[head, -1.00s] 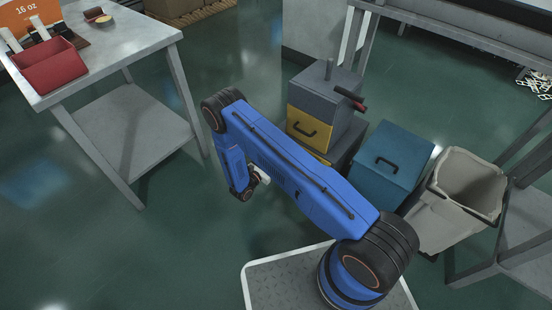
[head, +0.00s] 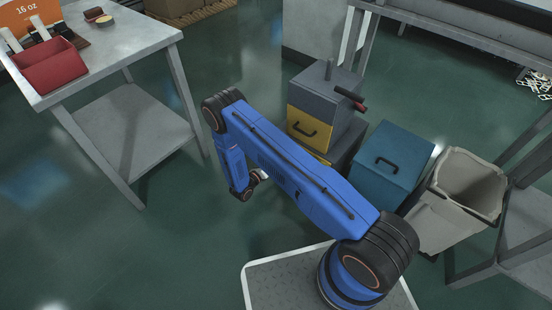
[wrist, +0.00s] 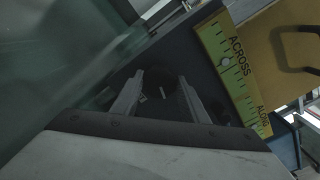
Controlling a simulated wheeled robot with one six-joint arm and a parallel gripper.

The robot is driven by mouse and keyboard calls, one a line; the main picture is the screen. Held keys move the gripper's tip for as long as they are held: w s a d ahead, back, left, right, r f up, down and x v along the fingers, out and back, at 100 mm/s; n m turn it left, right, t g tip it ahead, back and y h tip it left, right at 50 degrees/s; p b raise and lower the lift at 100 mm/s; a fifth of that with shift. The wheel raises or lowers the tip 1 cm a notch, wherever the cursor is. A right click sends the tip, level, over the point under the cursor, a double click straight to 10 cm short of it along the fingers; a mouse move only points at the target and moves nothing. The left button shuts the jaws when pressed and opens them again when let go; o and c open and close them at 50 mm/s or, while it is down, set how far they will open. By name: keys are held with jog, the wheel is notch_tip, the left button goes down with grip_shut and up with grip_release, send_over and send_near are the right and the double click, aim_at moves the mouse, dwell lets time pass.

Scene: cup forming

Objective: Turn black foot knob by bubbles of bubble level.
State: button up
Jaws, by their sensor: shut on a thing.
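In the wrist view, the black foot knob (wrist: 159,80) sits in shadow between the two fingers of my gripper (wrist: 161,85). The fingers are shut on it, one on each side; their exact contact is dim. The yellow-green bubble level (wrist: 232,75) lies to the right of the knob, marked ACROSS and ALONG. A pale round bubble (wrist: 226,62) shows near the ACROSS mark; the ALONG bubble cannot be made out. In the head view my blue arm hides the knob and level, and my gripper is mostly hidden.
A grey machine with a yellow drawer front (head: 310,127) stands behind my arm. A blue box (head: 388,166) and a beige bin (head: 462,195) stand to its right. A metal table (head: 130,42) with a red tray (head: 50,66) is at left. Green floor lies open between.

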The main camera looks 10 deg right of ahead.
jog(key=shift+a+n, duration=0.1)
jog(key=shift+n, duration=1.1)
jog(key=o, duration=1.1)
jog(key=shift+c, duration=0.2)
jog(key=v, duration=1.7)
jog(key=shift+s+a, duration=0.15)
jog(key=shift+r, duration=0.1)
